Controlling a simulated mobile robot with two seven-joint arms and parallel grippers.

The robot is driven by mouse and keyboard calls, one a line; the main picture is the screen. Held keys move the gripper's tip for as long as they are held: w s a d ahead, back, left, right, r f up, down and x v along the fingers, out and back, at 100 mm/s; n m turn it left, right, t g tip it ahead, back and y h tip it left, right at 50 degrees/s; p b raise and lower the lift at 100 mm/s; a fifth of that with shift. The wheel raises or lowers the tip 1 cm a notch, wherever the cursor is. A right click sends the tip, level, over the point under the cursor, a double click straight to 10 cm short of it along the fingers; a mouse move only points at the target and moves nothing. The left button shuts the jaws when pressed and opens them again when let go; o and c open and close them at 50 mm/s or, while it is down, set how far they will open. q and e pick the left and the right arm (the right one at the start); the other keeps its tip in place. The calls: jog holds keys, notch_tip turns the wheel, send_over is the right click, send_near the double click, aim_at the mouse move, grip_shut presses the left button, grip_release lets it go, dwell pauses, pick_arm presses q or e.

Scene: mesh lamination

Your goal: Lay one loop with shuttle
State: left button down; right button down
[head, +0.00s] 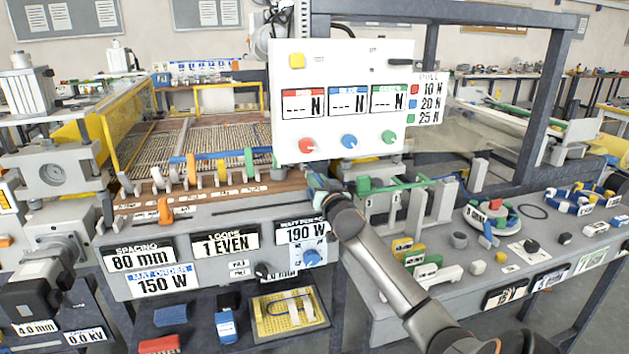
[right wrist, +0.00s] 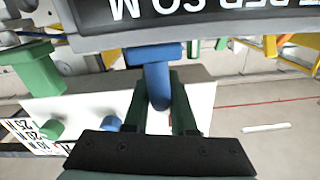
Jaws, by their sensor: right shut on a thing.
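My right gripper (head: 316,184) reaches in over the front rail, at the right end of the mesh bed, below the white panel. In the right wrist view the gripper (right wrist: 160,103) has its two dark fingers closed on a blue piece (right wrist: 152,57) with a wider flat top and a round stem; whether it is the shuttle I cannot tell. In the head view that piece is mostly hidden by the gripper. The mesh bed (head: 190,140) of crossing wires lies at the left behind a row of coloured pegs. My left gripper is not in view.
The white panel (head: 345,65) with red, blue and green knobs stands close above the gripper. A blue bar (head: 215,153) lies over the pegs. A green bracket (head: 400,184) is just right of the gripper. The right bench holds a spool (head: 492,216) and several small parts.

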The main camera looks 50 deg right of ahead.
jog(key=c, duration=0.8)
grip_release()
jog(key=shift+s+d, duration=0.15)
jog(key=shift+d, duration=0.15)
jog(key=shift+o, duration=0.2)
jog(key=shift+a, duration=0.1)
jog(key=shift+a, duration=0.1)
jog(key=shift+s+a, duration=0.2)
jog(key=shift+s, duration=0.1)
jog(key=b+v, duration=0.1)
jog(key=v, duration=1)
jog(key=shift+s, duration=0.3)
jog(key=shift+a+f, duration=0.1)
jog(key=shift+a, duration=0.1)
